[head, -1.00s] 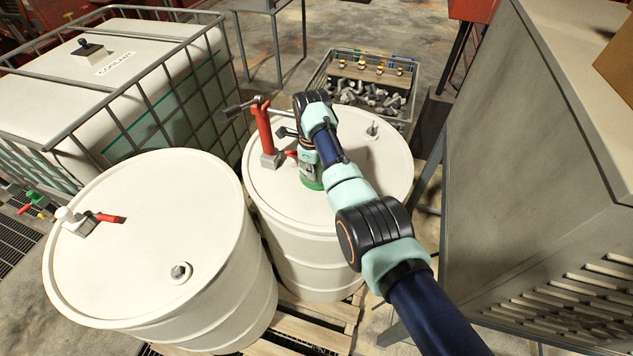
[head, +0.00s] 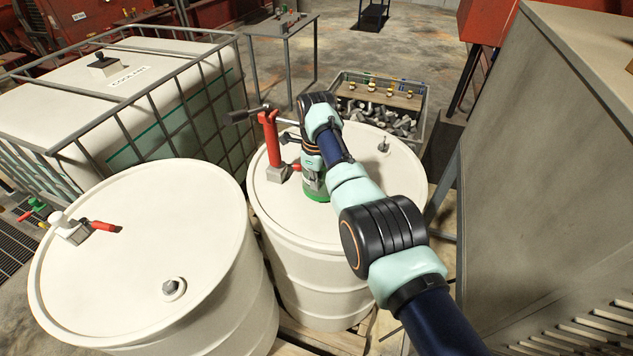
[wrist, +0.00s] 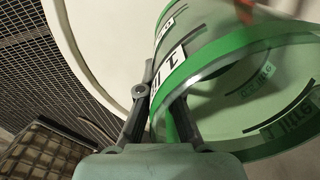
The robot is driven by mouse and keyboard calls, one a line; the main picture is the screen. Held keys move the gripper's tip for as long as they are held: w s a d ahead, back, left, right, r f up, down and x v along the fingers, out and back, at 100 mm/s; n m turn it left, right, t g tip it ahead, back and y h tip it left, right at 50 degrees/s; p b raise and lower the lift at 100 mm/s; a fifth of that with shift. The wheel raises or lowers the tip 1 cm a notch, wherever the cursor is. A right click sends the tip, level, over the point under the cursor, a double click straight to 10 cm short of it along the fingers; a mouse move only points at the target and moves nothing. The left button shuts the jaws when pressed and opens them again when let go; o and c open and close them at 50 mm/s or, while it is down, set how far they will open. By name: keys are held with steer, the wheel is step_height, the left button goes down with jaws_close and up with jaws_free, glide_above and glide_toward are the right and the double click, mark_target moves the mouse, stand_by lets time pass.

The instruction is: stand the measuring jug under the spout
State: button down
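The measuring jug (head: 316,187) is clear with green bands and dark markings. It is at the top of the middle white drum (head: 308,224), right of the red pump (head: 270,146). The pump's short red spout (head: 295,167) points toward the jug. In the wrist view the jug (wrist: 235,80) lies large at the right, and a blurred red part (wrist: 245,12) shows at its upper edge. My gripper (wrist: 160,108) has its fingers closed around the near side of the jug; its grip on a wall or handle is partly hidden. I cannot tell whether the jug's base touches the lid.
A second white drum (head: 140,250) with a red-handled tap stands at left. A caged coolant tank (head: 110,90) stands behind it. A crate of metal parts (head: 385,105) is behind the middle drum. A large grey cabinet (head: 550,170) closes off the right side.

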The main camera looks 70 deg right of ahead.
steer(key=shift+f+b, duration=0.3)
steer(key=shift+f, duration=0.25)
steer(key=c, duration=1.8)
jaws_free()
steer(key=shift+c, duration=0.2)
steer(key=o, duration=0.6)
step_height(320, 180, up, 12)
